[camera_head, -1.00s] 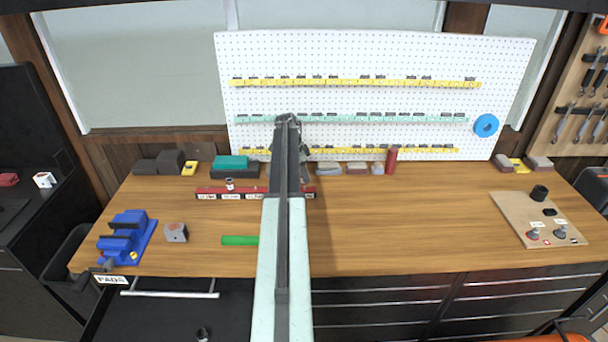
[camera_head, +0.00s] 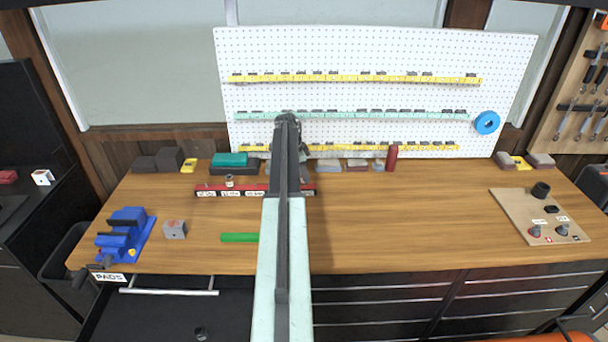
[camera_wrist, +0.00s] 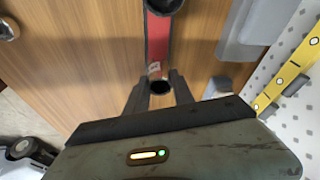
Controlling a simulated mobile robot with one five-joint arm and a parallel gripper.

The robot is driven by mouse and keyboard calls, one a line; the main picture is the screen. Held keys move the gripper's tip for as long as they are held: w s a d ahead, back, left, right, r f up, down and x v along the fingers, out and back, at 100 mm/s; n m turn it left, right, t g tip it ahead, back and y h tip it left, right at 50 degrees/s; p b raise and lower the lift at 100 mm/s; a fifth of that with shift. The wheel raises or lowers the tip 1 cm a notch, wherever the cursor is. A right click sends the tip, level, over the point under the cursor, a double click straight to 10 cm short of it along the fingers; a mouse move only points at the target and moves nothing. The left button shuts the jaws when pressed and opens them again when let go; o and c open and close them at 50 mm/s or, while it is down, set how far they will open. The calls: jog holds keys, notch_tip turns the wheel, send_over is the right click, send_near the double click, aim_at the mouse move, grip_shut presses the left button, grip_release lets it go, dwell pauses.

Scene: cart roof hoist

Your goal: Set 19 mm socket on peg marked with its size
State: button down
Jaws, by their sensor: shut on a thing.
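I cannot tell whether the socket still touches the rail. Another socket (camera_wrist: 165,5) stands farther along. In the head view the red rail (camera_head: 268,188) lies on the bench with white size labels, too small to read surely. One socket (camera_head: 229,181) stands on its left part. My arm hides the gripper and part of the rail there. No 19 mm mark is readable.
A pegboard (camera_head: 380,98) with yellow and green strips stands behind the bench. A blue vise (camera_head: 126,232), grey block (camera_head: 175,230) and green bar (camera_head: 238,238) lie left. A red cylinder (camera_head: 391,158) stands at the back. The bench right of my arm is mostly clear.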

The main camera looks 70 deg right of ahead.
jog(key=shift+f+b, duration=0.6)
jog(key=shift+f, duration=0.1)
jog(key=c, duration=1)
grip_release()
jog(key=shift+r, duration=0.1)
jog(key=p+v, duration=0.7)
jog(key=shift+r, duration=0.3)
